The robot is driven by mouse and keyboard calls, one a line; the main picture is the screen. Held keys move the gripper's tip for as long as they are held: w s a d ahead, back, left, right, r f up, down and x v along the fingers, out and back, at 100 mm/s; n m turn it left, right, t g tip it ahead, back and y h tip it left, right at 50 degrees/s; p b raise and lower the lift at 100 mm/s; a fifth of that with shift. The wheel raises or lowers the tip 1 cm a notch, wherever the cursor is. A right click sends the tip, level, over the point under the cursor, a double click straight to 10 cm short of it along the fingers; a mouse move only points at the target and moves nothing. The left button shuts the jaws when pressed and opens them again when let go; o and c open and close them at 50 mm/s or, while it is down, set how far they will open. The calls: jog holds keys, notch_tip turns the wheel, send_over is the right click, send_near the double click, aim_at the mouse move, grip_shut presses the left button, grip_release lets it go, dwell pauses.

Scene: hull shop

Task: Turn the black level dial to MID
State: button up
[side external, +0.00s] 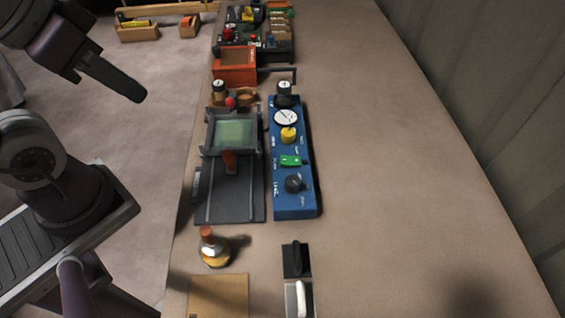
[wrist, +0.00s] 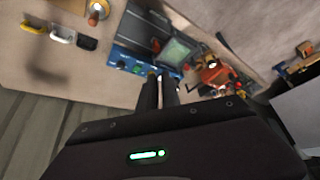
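The black level dial (side external: 294,183) is a round knob near the front end of the long blue panel (side external: 296,205). Its pointer and the small white marks around it are too small to read. In the wrist view the dial (wrist: 121,64) shows small on the blue panel (wrist: 118,53), beyond my fingers and to their left. My gripper (wrist: 158,92) has its two fingers close together with nothing seen between them. In the side view my dark hand hangs at the upper left, well away from the panel and dial.
The panel also carries a green switch (side external: 290,161), a yellow knob (side external: 288,135) and a white gauge (side external: 285,118). A grey fixture with a greenish plate (side external: 233,134) stands close on its left. The bench right of the panel is clear.

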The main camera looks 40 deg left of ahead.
jog(key=o, duration=0.7)
jog(key=w+m, duration=0.1)
jog(key=w+d+m, duration=0.1)
jog(key=w, duration=0.1)
jog(key=w+m+g, duration=0.1)
jog(key=shift+w+d, duration=0.2)
jog(key=shift+d, duration=0.15)
jog(key=shift+o, duration=0.5)
jog(key=w+d+f+m+g, duration=0.2)
jog(key=w+d+f+m, duration=0.2)
jog(key=w, duration=0.3)
jog(key=shift+w+d+f+m, duration=0.3)
jog(key=shift+w+d+m, duration=0.05)
jog(key=shift+d+m, duration=0.5)
jog(key=m+g, duration=0.2)
jog(key=m, duration=0.5)
send_over(293, 180)
notch_tip(293, 180, down, 12)
jog(key=shift+s+r, duration=0.15)
notch_tip(293, 180, down, 7)
jog(key=shift+r, duration=0.1)
jog(key=shift+f, duration=0.35)
jog(key=shift+c, duration=0.2)
grip_shut()
